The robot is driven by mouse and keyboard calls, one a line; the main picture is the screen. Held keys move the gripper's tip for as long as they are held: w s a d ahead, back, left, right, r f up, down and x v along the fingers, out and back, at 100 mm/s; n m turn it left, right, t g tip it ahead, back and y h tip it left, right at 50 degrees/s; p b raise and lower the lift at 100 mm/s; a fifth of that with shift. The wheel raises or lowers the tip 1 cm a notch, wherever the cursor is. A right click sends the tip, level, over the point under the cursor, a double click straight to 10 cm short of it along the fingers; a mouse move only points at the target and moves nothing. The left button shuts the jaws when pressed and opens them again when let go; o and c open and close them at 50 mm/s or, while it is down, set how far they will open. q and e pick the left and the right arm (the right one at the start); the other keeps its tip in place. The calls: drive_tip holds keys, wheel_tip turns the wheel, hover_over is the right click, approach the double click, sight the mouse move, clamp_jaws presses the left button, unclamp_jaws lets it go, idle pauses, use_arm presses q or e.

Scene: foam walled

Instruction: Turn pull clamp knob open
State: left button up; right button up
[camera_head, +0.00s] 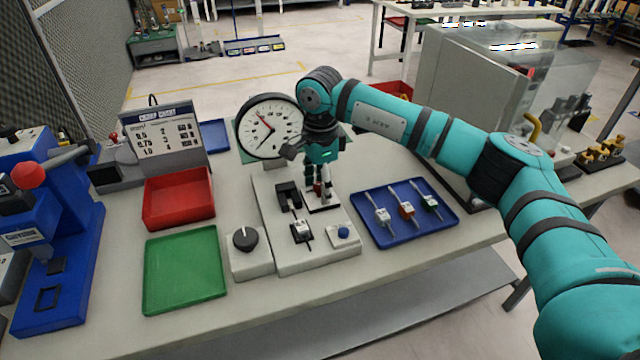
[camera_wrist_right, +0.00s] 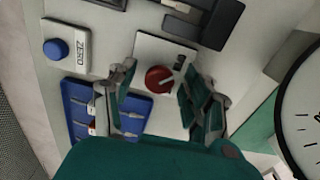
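The red clamp knob (camera_wrist_right: 158,79) sits on a white square plate (camera_wrist_right: 152,48) in the right wrist view, with a light pointer mark toward the upper right. In the head view only a bit of its red (camera_head: 318,188) shows behind the fingers. My right gripper (camera_head: 323,194) points down over the plate on the grey gauge fixture (camera_head: 265,208). In the wrist view its two fingers (camera_wrist_right: 157,86) are spread on either side of the knob, with visible gaps, so it is open. Whether the fingertips reach down to knob height is unclear. My left gripper is out of view.
A large dial (camera_head: 269,127) stands close behind the gripper. A blue tray (camera_head: 385,238) with several small tools lies right of the fixture. A black knob (camera_head: 245,239), green tray (camera_head: 184,270) and red bin (camera_head: 178,198) are left. A blue ZERO button (camera_head: 343,232) is in front.

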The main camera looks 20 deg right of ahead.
wheel_tip(320, 180, up, 12)
idle(0.6)
idle(0.4)
